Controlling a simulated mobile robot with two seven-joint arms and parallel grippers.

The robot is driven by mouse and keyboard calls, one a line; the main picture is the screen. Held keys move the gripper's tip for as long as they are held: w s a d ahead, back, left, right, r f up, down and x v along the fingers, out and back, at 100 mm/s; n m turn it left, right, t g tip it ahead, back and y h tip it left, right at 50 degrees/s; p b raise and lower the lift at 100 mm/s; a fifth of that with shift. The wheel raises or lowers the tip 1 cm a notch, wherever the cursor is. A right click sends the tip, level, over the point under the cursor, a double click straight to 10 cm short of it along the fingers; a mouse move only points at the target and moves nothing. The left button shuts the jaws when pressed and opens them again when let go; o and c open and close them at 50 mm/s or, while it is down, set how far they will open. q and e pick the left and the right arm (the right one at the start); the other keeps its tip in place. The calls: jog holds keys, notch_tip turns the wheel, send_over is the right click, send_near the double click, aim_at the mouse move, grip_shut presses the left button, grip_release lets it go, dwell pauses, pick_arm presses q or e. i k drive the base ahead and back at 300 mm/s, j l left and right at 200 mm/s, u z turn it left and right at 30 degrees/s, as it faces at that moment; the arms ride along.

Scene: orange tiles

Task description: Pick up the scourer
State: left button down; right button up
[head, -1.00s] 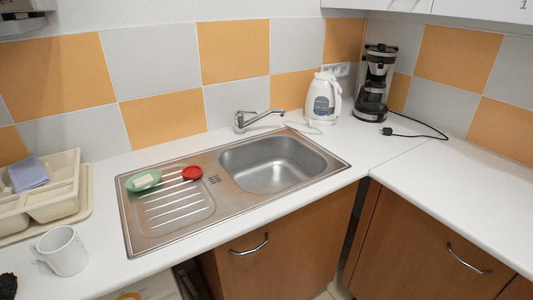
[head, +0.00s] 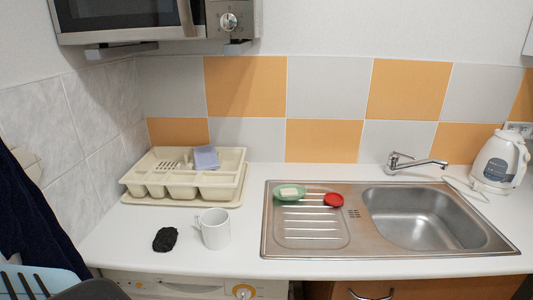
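A dark, rough, flat pad (head: 165,239), which looks like the scourer, lies on the white counter (head: 120,236) in the head view. It is left of centre, near the counter's front edge, just left of a white mug (head: 215,229). A small gap separates it from the mug. Nothing covers the pad. Neither of my grippers can be made out in the head view.
A cream cutlery tray (head: 224,184) holding a lilac cloth or sponge (head: 206,157) stands behind. The steel sink (head: 425,215) is right, with a green soap dish (head: 283,197) and red item (head: 333,200). A microwave (head: 140,18) hangs above; a dark cloth (head: 35,225) hangs left.

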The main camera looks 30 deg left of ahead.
aim_at(165, 238)
jog(key=u, duration=1.9)
jog(key=l+u, duration=0.2)
jog(key=l, duration=1.5)
